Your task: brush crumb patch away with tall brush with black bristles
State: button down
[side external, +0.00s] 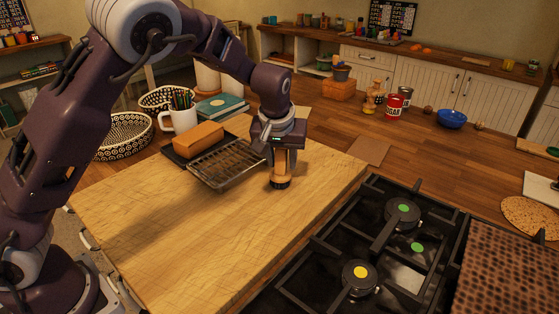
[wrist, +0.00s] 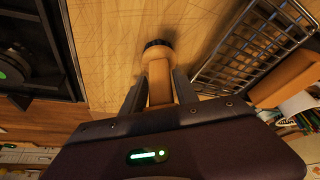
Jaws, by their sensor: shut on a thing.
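The tall brush (side external: 281,168) has a light wooden body and black bristles at its lower end. My gripper (side external: 280,148) is shut on its upper part and holds it upright, bristles down, over the right part of the wooden board (side external: 190,245). The bristles are at or just above the board; I cannot tell whether they touch. In the wrist view the brush (wrist: 158,75) sits between the two dark fingers of my gripper (wrist: 159,92), black bristles at the far end. I cannot make out a crumb patch in either view; the brush and arm may hide it.
A wire rack (side external: 228,163) stands close to the left of the brush, with a dark tray and an orange-brown block (side external: 198,139) beyond it. The black gas hob (side external: 375,250) borders the board at the right. The board's front part is clear.

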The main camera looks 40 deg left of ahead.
jog(key=shift+s, duration=5.85)
notch_tip(320, 180, up, 6)
jog(key=a+m, duration=0.1)
jog(key=m, duration=0.1)
jog(key=s+a+f+m+h, duration=0.1)
jog(key=a+m, duration=0.1)
jog(key=a+m+h, duration=0.1)
jog(key=a+m, duration=0.1)
jog(key=shift+s+f+t, duration=0.3)
jog(key=shift+s, duration=0.1)
